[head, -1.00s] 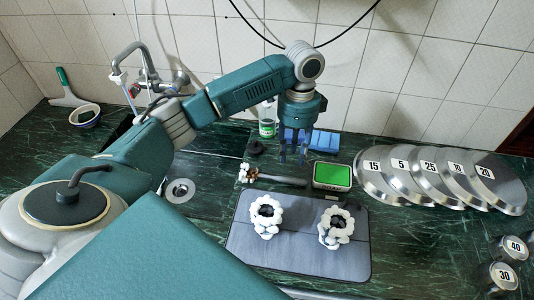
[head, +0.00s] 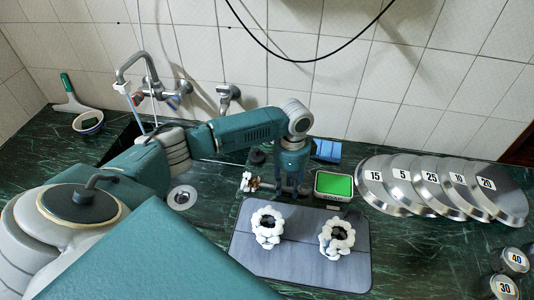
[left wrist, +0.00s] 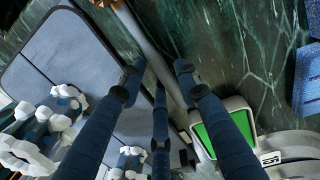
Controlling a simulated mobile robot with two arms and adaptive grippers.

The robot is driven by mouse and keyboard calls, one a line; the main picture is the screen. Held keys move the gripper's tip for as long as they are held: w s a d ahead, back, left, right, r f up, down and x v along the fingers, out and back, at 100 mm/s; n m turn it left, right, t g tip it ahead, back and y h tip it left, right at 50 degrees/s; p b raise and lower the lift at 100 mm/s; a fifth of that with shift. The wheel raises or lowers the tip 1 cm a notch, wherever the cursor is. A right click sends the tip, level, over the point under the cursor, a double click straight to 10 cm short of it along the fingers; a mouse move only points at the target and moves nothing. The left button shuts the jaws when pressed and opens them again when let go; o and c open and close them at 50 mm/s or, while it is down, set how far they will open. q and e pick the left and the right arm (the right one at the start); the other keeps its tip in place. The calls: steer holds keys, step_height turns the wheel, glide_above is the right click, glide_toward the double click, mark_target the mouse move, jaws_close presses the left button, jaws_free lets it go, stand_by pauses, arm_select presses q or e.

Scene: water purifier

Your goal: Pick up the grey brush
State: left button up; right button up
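The grey brush lies on the dark green counter behind the grey mat, its handle (head: 268,186) pointing right and its whitish-brown end at the left. My left gripper (head: 291,190) points down over the handle, which it partly hides. In the left wrist view the brush's grey handle (left wrist: 153,47) runs between the spread fingers of my left gripper (left wrist: 158,78). The fingers look open, with gaps beside the handle; contact cannot be told. My right gripper is out of view.
A grey mat (head: 300,267) with two white beaded rings lies in front. Blue blocks (head: 326,151) lie behind. Overlapping numbered metal lids (head: 430,207) are at the right. A sink is at the left.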

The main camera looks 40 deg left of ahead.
arm_select(q)
steer(key=shift+f, duration=0.2)
steer(key=shift+c, duration=0.2)
jaws_close()
steer(key=shift+r, duration=0.15)
